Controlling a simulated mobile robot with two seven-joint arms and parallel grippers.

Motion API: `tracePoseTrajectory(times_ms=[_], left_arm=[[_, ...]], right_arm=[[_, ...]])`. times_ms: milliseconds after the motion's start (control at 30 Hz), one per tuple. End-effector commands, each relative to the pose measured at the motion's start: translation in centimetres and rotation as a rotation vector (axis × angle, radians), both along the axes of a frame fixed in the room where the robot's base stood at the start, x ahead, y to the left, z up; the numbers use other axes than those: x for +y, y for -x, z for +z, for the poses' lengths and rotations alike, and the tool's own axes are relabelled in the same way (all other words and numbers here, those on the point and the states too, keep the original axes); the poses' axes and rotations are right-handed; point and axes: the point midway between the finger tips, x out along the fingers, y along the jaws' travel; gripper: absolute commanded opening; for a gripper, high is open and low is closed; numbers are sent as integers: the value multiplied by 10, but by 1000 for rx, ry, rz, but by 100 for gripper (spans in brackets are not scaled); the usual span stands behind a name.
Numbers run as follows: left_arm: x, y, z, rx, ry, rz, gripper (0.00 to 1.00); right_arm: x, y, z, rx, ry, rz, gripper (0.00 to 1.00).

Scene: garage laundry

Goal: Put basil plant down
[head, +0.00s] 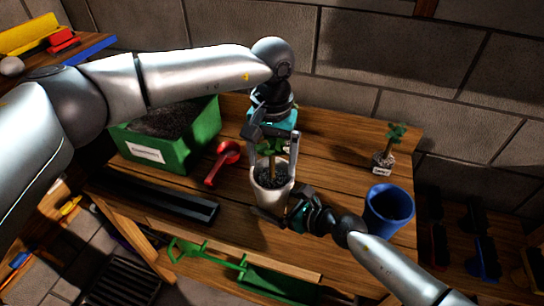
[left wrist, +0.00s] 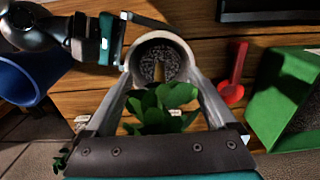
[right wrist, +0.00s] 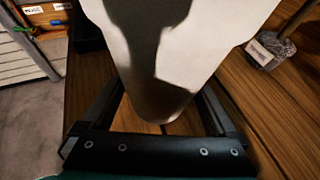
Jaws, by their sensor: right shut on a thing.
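A white pot (head: 270,200) with dark soil stands upright over the front of the wooden bench; I cannot tell whether its base touches. A green leafy plant (head: 268,146) rises at its middle; its leaves (left wrist: 160,108) show in the left wrist view, stem in the soil. My left gripper (head: 274,165) points down with its fingers spread either side of the plant, near the pot rim. My right gripper (head: 287,211) is shut on the pot from the right; the pot wall (right wrist: 165,60) fills the right wrist view. Another small plant (head: 393,140), with an unreadable label, stands at the back right.
A blue pot (head: 388,212) stands at the right, close to my right arm. A red scoop (head: 223,163), a green soil bin (head: 187,146) and a black tray (head: 155,196) are at the left. A brick wall (head: 410,60) backs the bench. Bare wood (head: 340,160) lies right of centre.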

Motion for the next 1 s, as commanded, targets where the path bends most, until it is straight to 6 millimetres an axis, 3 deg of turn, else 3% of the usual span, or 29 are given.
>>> tracePoseTrajectory(times_ms=[300, 433, 800, 1000], left_arm=[[0, 0, 1, 0, 0, 0, 100], [0, -1, 11, -3, 1, 0, 100], [-1, -1, 87, -4, 2, 0, 100], [0, 0, 115, -2, 1, 0, 100]], right_arm=[[0, 0, 1, -1, -1, 0, 32], [0, 0, 1, -1, -1, 0, 32], [0, 0, 1, -1, -2, 0, 32], [0, 0, 1, -1, -2, 0, 32]])
